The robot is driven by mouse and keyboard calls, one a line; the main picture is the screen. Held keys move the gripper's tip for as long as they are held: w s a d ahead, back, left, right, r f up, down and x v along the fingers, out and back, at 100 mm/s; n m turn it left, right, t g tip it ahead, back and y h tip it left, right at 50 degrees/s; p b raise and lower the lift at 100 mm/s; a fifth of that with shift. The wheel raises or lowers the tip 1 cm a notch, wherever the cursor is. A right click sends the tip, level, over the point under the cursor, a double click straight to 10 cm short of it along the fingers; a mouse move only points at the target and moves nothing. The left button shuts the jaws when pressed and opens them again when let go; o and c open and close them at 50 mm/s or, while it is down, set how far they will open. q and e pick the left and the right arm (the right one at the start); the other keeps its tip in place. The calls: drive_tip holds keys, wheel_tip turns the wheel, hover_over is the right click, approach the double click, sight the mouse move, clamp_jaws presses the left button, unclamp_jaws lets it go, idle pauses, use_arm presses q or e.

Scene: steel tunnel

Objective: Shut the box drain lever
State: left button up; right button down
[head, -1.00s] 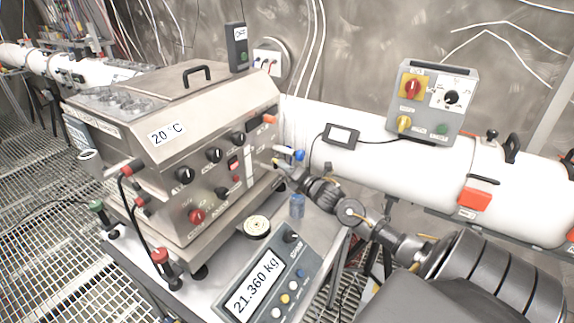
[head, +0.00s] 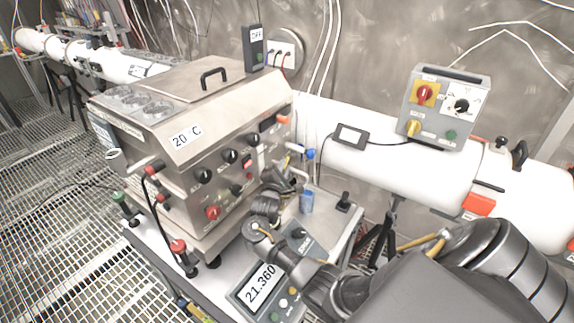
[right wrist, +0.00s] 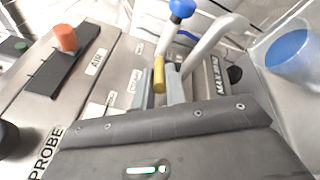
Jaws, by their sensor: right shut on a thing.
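My right gripper (right wrist: 160,90) is shut on this yellow end, one finger on each side. In the head view my right gripper (head: 282,180) is low at the right end of the box front, with its fingertips hard to make out. A bent metal tube (right wrist: 213,42) runs to the right of the lever. My left gripper is out of view.
A clear beaker with blue in it (head: 307,203) stands right of my gripper. An orange slider (right wrist: 66,38) is left of the lever. A scale (head: 262,283) lies in front, partly hidden by my right arm. A white pipe (head: 400,165) runs behind.

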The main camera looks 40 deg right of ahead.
drive_tip(key=shift+w+a+m+g+h+b, duration=0.15)
drive_tip(key=shift+w+m+g+h, duration=0.1)
drive_tip(key=shift+m+g+h, duration=0.35)
drive_tip(key=shift+w+a+m+g+h+b, duration=0.25)
drive_tip(key=shift+m+g, duration=0.35)
drive_tip(key=shift+g, duration=0.3)
drive_tip(key=shift+d+g, duration=0.1)
drive_tip(key=shift+g, duration=0.2)
drive_tip(key=c, duration=1.4)
unclamp_jaws()
drive_tip(key=shift+d, duration=0.1)
drive_tip(key=shift+c, duration=0.2)
drive_tip(key=b+v, duration=0.1)
drive_tip(key=v, duration=1)
drive_tip(key=shift+f, duration=0.15)
